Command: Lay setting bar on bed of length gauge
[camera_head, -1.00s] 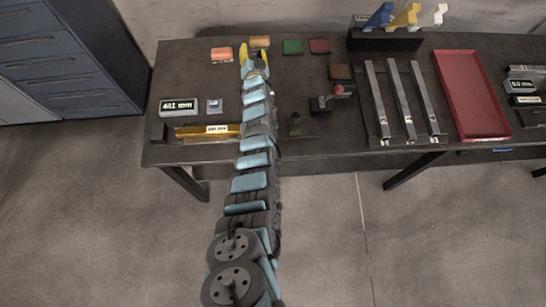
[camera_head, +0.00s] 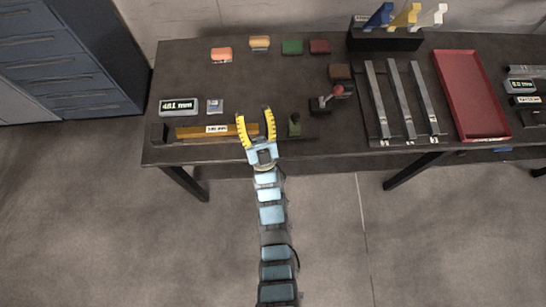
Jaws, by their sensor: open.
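The setting bar is a gold bar (camera_head: 200,132) with a white label, lying lengthwise along the dark bed of the length gauge (camera_head: 168,142) at the table's front left. The bar is apart from the end block. My gripper (camera_head: 256,113) is open, its yellow fingers spread over the bar's right end, partly hiding it. I cannot tell whether the fingers touch the bar. Nothing shows held between them.
A display reading about 401 mm (camera_head: 179,107) and a small grey block (camera_head: 215,106) stand behind the gauge. A red-knobbed device (camera_head: 331,97), metal rails (camera_head: 402,100) and a red tray (camera_head: 470,95) are rightward.

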